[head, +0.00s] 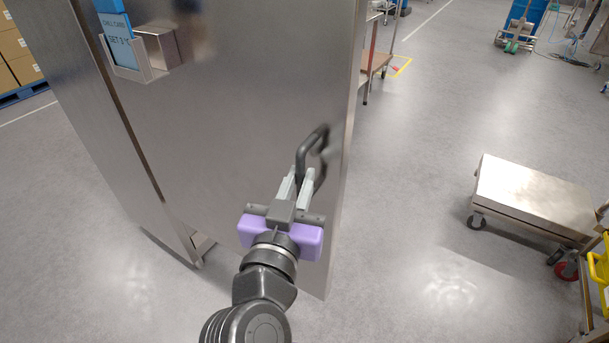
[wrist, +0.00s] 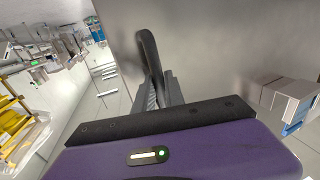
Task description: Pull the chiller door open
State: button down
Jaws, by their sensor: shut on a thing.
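The chiller door (head: 230,120) is a tall brushed-steel panel filling the left and middle of the head view; its steel face also fills the upper middle of the wrist view (wrist: 215,45). A dark bar handle (head: 318,138) stands near its right edge and also shows in the wrist view (wrist: 149,48). My gripper (head: 307,178) is shut on the handle's lower part, its two grey fingers either side of the bar. In the wrist view, the fingers (wrist: 160,90) partly hide the grip. I cannot tell whether the door stands ajar.
A blue sign and a steel holder (head: 135,60) are fixed high on the panel. A shelved trolley (head: 376,62) stands behind the door's right edge. Grey floor between is clear.

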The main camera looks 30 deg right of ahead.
jog(key=shift+w+a, duration=0.15)
jog(key=shift+a, duration=0.2)
jog(key=c, duration=1.4)
grip_release()
jog(key=shift+d, duration=0.15)
jog(key=v, duration=0.7)
jog(key=shift+s+b, duration=0.35)
jog(key=shift+b, duration=0.05)
